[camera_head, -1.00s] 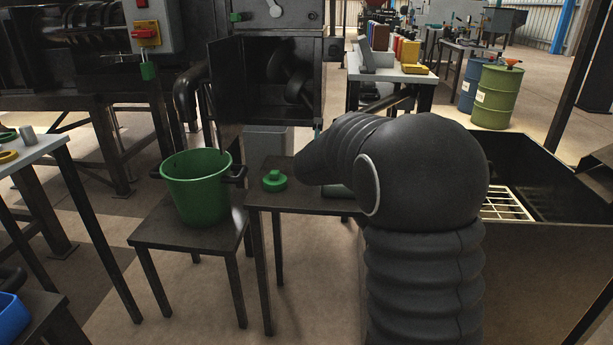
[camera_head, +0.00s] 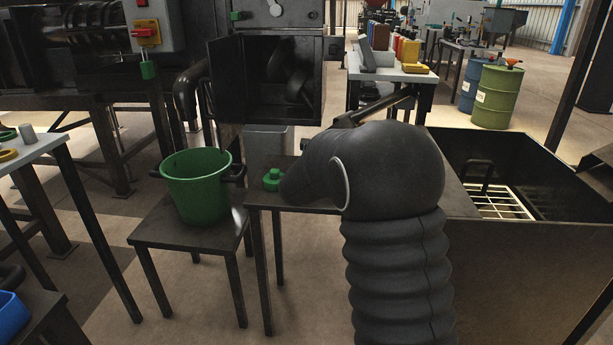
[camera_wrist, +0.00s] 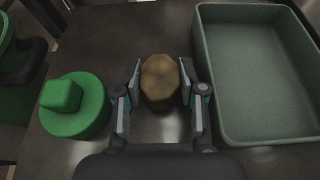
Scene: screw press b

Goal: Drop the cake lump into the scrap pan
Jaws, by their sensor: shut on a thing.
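In the wrist view my gripper (camera_wrist: 160,85) has its two fingers closed on the sides of the brown, faceted cake lump (camera_wrist: 160,80). It holds the lump over the dark table, between a green knobbed object and a grey-green pan. That pan, which looks like the scrap pan (camera_wrist: 262,138), lies just right of my gripper. Its inside looks empty. In the head view my arm hides the gripper, the lump and the pan.
A green knobbed object (camera_wrist: 78,108) sits on the table left of my gripper; it also shows in the head view (camera_head: 272,180). A green bucket (camera_head: 198,190) stands on a low stool (camera_head: 185,236). The dark press housing (camera_head: 268,85) is behind. A large dark bin (camera_head: 535,245) is at right.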

